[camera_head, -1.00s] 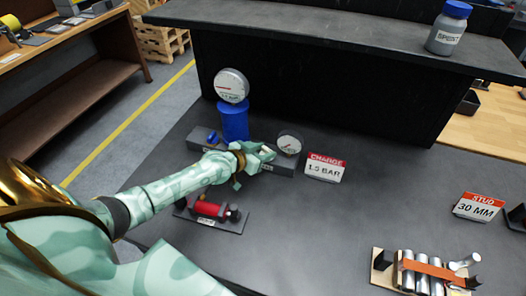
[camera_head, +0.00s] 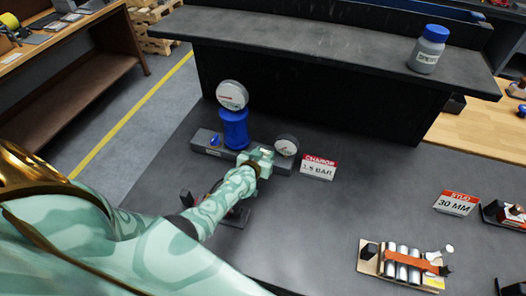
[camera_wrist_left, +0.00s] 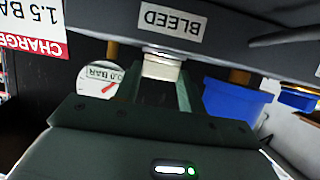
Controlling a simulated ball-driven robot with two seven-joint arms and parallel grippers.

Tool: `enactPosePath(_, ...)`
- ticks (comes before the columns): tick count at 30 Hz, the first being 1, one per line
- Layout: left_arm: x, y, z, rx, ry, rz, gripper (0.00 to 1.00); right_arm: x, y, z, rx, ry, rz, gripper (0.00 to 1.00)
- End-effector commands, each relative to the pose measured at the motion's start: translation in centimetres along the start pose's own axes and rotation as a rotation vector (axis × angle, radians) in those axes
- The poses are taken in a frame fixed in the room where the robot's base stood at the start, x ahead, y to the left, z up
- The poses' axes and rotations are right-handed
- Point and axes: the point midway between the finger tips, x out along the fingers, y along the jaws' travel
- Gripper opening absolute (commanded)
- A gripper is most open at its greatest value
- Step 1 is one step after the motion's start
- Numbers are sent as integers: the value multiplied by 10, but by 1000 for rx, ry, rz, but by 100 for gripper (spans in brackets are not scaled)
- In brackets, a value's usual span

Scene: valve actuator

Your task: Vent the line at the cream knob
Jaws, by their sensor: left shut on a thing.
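The cream knob (camera_wrist_left: 163,67) sits below the BLEED label (camera_wrist_left: 170,20) in the left wrist view, between the fingers of my left gripper (camera_wrist_left: 162,90). My left gripper is shut on it. In the head view my left gripper (camera_head: 258,160) is at the front of the grey manifold bar (camera_head: 205,142), and its hand mostly hides the knob. A small round gauge (camera_head: 286,146) stands just right of the gripper; it also shows in the left wrist view (camera_wrist_left: 100,80). A larger gauge (camera_head: 232,95) tops the blue cylinder (camera_head: 235,130). My right gripper is out of view.
A CHARGE 1.5 BAR card (camera_head: 318,167) stands right of the bar. A blue-capped jar (camera_head: 428,50) is on the shelf. A rack of metal cylinders (camera_head: 403,264) and a STUD 30 MM card (camera_head: 456,203) are at right. The middle of the table is clear.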

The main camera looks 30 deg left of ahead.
Motion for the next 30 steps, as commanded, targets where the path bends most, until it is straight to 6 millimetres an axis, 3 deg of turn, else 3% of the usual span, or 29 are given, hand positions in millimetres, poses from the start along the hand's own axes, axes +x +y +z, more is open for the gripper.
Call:
enactPosePath(4, 1, -1, -3, -1, 8, -2, 17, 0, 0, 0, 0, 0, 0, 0)
enactPosePath(5, 1, -1, -3, -1, 8, -2, 43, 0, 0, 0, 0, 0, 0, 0)
enactPosePath(7, 1, -1, -3, -1, 7, -1, 62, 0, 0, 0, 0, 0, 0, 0)
enactPosePath(30, 0, -1, 0, 1, 2, 3, 62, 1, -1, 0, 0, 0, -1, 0)
